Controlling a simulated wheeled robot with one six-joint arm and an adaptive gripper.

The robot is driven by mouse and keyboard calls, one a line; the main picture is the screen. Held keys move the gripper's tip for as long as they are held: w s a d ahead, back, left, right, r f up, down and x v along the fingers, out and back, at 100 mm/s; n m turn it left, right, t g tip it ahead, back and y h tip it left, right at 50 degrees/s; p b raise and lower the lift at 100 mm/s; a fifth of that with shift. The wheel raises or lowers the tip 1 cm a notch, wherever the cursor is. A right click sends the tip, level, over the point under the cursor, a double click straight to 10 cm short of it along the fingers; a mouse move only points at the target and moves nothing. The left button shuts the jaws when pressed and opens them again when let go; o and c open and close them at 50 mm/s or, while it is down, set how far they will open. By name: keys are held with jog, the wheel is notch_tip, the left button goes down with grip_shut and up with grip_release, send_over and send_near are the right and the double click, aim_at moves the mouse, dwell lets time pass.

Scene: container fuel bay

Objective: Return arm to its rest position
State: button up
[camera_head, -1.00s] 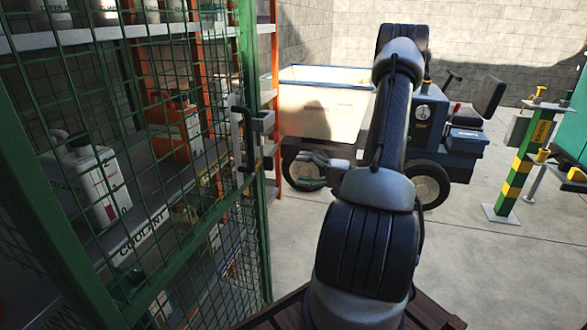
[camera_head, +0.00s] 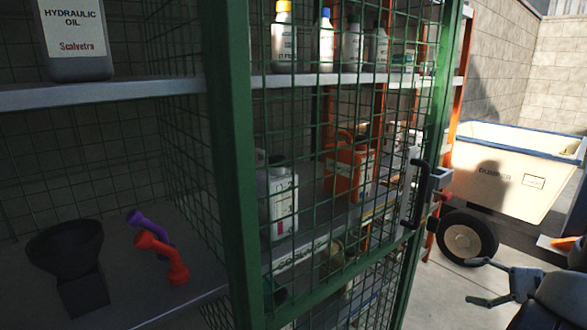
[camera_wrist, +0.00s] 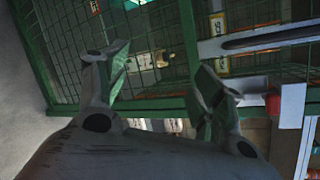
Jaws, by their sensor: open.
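My gripper (camera_head: 487,282) shows at the lower right in the head view, with its fingers spread, pointing left toward the cage. In the wrist view its two fingers (camera_wrist: 160,90) stand apart with nothing between them. The handle plate also shows in the wrist view (camera_wrist: 262,40). Most of my arm is outside the head view.
Shelves (camera_head: 120,93) hold a hydraulic oil jug (camera_head: 76,40), several bottles, a white jug (camera_head: 279,200), a black funnel (camera_head: 68,252), and red (camera_head: 160,254) and purple (camera_head: 150,228) spouts. A white cart (camera_head: 510,170) stands behind my gripper. Concrete floor shows at lower right.

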jog(key=s+a+r+n+g+h, duration=0.3)
jog(key=s+r+n+g+h, duration=0.25)
jog(key=s+r+g, duration=0.55)
jog(key=s+a+r+n+t+h, duration=0.1)
jog(key=a+r+n+t+h, duration=0.2)
jog(key=r, duration=0.4)
jog(key=a+r+n+t+h, duration=0.3)
jog(key=r+n+t, duration=0.1)
jog(key=r, duration=0.3)
jog(key=shift+s+n+h, duration=0.35)
jog(key=shift+s+n, duration=0.05)
jog(key=shift+n, duration=0.15)
jog(key=shift+a, duration=0.1)
